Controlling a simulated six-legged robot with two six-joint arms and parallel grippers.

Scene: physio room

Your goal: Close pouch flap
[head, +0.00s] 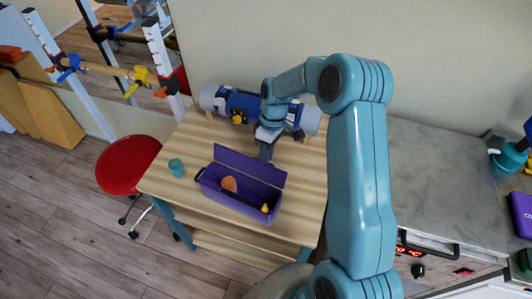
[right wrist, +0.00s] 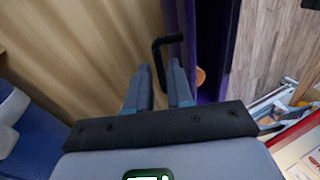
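A blue pouch (head: 234,102) with a yellow-orange knob (head: 237,119) wraps a grey roll lying along the back of the table. Its flap I cannot make out clearly. My right gripper (head: 265,153) points down in front of the roll, beside the raised purple lid (head: 232,158) of an open purple box (head: 235,202). In the right wrist view my right gripper (right wrist: 159,72) has its fingers apart. A black bent handle (right wrist: 157,55) shows between and beyond them; whether they touch it I cannot tell. My left gripper is not in view.
The wooden table (head: 160,182) holds a teal cup (head: 176,167) at its left. An orange item (head: 229,184) is in the box. A red stool (head: 127,164) stands to the left. A grey counter (head: 440,175) is at the right.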

